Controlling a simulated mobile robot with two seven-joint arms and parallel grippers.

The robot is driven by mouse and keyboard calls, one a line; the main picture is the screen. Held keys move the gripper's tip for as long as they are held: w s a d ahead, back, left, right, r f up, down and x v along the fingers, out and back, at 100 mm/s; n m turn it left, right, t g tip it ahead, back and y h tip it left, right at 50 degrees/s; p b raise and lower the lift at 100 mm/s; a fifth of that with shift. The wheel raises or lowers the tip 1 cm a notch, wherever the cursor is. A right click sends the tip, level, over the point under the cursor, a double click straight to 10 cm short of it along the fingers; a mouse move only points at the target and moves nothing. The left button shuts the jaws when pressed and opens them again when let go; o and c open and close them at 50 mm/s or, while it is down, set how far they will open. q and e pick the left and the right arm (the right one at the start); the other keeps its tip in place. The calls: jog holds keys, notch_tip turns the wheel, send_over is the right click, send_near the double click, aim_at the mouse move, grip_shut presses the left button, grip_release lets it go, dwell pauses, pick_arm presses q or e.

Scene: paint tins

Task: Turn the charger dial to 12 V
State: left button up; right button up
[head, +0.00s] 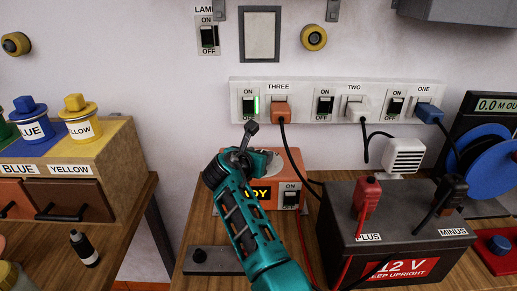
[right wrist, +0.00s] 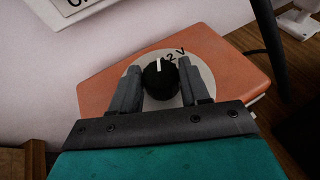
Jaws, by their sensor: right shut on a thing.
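The charger (head: 296,163) is an orange box on the bench, with a partly hidden display reading "DY" and an ON/OFF switch (head: 291,196). In the right wrist view its black dial (right wrist: 160,83) sits on a white disc, with a white pointer mark facing up. A label partly hidden by a finger, reading "2 V" (right wrist: 175,54), lies just right of the mark. My right gripper (right wrist: 161,72) is shut on the dial, one finger on each side. In the head view my teal right arm (head: 250,225) covers part of the charger. My left gripper is not in view.
A 12 V battery (head: 390,240) with red and black clamps stands right of the charger. A socket strip (head: 337,98) on the wall holds several plugs; the orange plug (head: 281,109) is under THREE. A paint tin rack (head: 85,150) stands left, across a gap.

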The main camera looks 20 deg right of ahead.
jog(key=shift+r+m+g+h, duration=0.2)
jog(key=shift+m+g+h, duration=0.1)
jog(key=shift+w+f+m+g+h, duration=0.15)
jog(key=shift+m+g+h, duration=0.35)
jog(key=shift+m, duration=0.2)
jog(key=shift+a+f+m+g+h+b, duration=0.1)
jog(key=shift+m+g+h+b, duration=0.2)
jog(key=shift+m+g+h, duration=0.15)
pick_arm(q)
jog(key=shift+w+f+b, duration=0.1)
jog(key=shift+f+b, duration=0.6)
jog(key=shift+b, duration=0.05)
pick_arm(e)
jog(key=shift+m+g+h, duration=0.45)
jog(key=shift+m+g, duration=0.4)
jog(key=o, duration=1)
jog(key=shift+o, duration=0.2)
